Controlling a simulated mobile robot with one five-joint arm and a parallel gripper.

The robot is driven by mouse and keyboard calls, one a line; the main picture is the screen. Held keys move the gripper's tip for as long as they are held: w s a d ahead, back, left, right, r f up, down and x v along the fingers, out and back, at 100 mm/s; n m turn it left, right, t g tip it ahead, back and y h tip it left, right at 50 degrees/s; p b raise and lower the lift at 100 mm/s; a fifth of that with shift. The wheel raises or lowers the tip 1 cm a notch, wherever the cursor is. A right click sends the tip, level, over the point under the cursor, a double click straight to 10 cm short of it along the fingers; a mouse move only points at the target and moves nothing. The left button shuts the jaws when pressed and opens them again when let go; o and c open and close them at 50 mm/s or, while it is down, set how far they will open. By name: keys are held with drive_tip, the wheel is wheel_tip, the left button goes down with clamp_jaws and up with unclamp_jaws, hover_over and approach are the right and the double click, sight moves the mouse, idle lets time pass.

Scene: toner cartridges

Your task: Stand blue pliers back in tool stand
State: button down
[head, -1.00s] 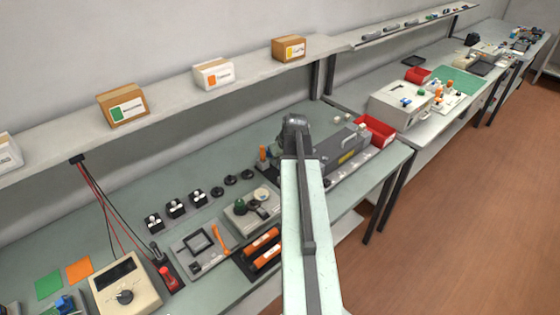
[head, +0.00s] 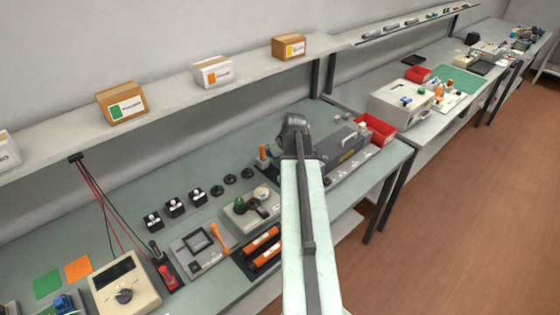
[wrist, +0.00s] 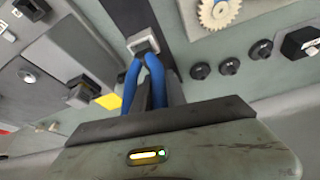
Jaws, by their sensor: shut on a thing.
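The blue pliers (wrist: 132,84) show in the wrist view, with two blue handles and a grey metal part at the far end. My gripper (wrist: 148,92) is shut on the pliers, though its fingers are mostly hidden among the handles. In the head view my gripper (head: 296,124) is over the back of the bench, left of a long grey machine, and my arm hides the pliers. I cannot clearly make out the tool stand. An upright orange-handled tool (head: 262,152) shows just left of my gripper.
The grey machine (head: 345,150) and a red bin (head: 375,130) stand to the right. A panel with a green knob (head: 240,203) and orange cartridges (head: 263,240) lie to the left. Several black round parts (head: 231,180) sit farther left. A shelf with boxes (head: 212,72) runs above.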

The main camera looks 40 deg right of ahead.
drive_tip(key=shift+f+b, duration=0.35)
drive_tip(key=shift+f, duration=0.05)
drive_tip(key=c, duration=1.3)
unclamp_jaws()
drive_tip(key=shift+r, duration=0.1)
drive_tip(key=p+v, duration=0.7)
drive_tip(key=shift+s+r, duration=0.15)
drive_tip(key=shift+r, duration=0.15)
